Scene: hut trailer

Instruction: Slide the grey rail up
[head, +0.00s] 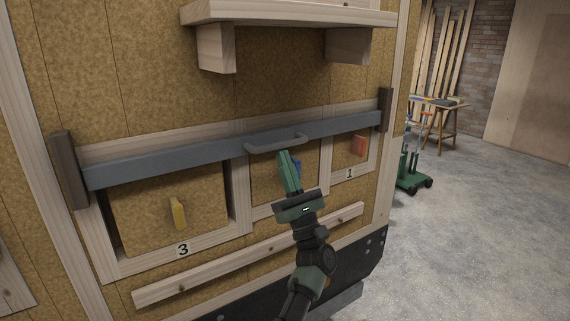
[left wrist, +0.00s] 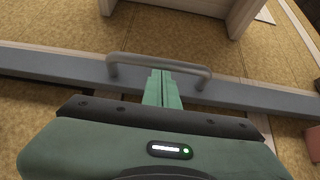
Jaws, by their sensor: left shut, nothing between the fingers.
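The grey rail (head: 200,162) is a long flat bar lying across the front of the numbered compartments. Its ends meet dark upright guides on the left (head: 69,170) and right (head: 385,110). A grey bow handle (head: 276,146) sticks out from the rail's middle; it also shows in the left wrist view (left wrist: 160,62). My left gripper (head: 284,156) is shut and empty, with its green fingertips just below the handle. In the left wrist view the fingertips (left wrist: 160,75) lie below the handle's bar; whether they touch it I cannot tell. My right gripper is not in view.
Behind the rail are compartments with a yellow handle (head: 178,213), a partly hidden blue one (head: 298,169) and a red one (head: 359,146). A wooden shelf (head: 300,13) juts out above. A wooden strip (head: 250,260) runs below. Open floor (head: 470,230) lies to the right.

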